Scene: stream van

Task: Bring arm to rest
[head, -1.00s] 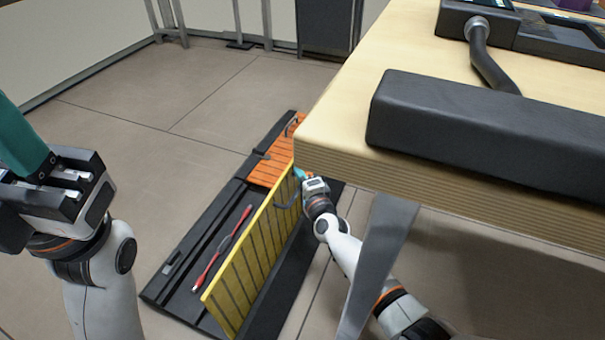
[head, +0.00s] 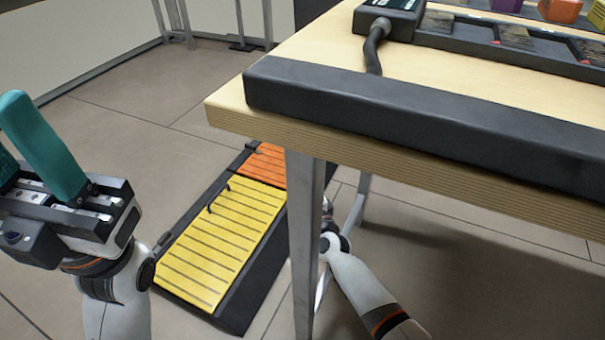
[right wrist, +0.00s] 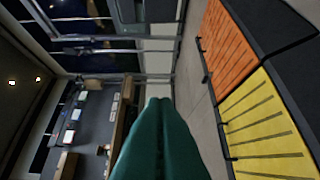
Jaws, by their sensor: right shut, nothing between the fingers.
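My right arm (head: 360,285) reaches down beside the table, and its gripper is mostly hidden behind a table leg in the head view. In the right wrist view my right gripper (right wrist: 160,105) has its two teal fingers pressed together, with nothing between them. My left gripper (head: 14,125) is raised at the left of the head view. Its teal fingers stand apart and I see nothing held, though one is cut off by the picture edge.
A dark floor case (head: 262,275) has a yellow lid (head: 215,245) lying flat and an orange lid (head: 264,163); both also show in the right wrist view. The wooden table (head: 226,110) overhangs my right arm, with a metal leg (head: 303,230) in front. Open floor lies left.

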